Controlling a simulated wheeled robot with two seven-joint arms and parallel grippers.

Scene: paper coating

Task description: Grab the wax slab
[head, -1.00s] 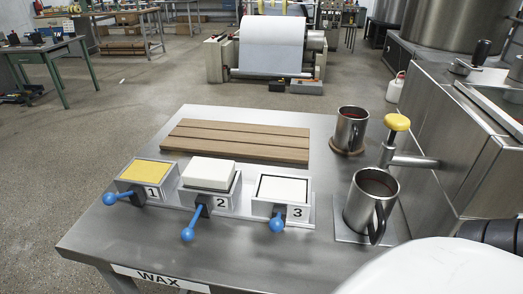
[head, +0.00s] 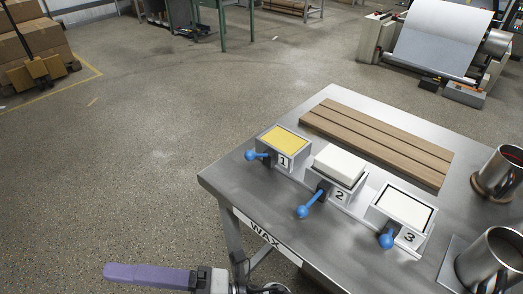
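Three numbered metal moulds stand in a row on the steel table marked WAX (head: 226,186), each with a blue-knobbed lever in front. A thick white slab (head: 340,163) sits raised above the rim of mould 2 (head: 336,191). Mould 1 (head: 264,151) has a flat yellow surface (head: 284,140). Mould 3 (head: 385,207) has a flat white surface (head: 405,208) level with its rim. My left gripper (head: 148,274), with a purple finger, shows at the bottom left, in front of the table and clear of the moulds. Its opening cannot be made out. My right gripper is out of view.
A ribbed brown wooden board (head: 376,140) lies behind the moulds. Two steel mugs (head: 502,172) (head: 490,262) stand at the table's right side. A paper roll machine (head: 440,42) stands beyond. Boxes on a pallet truck (head: 30,45) are far left. The floor left of the table is open.

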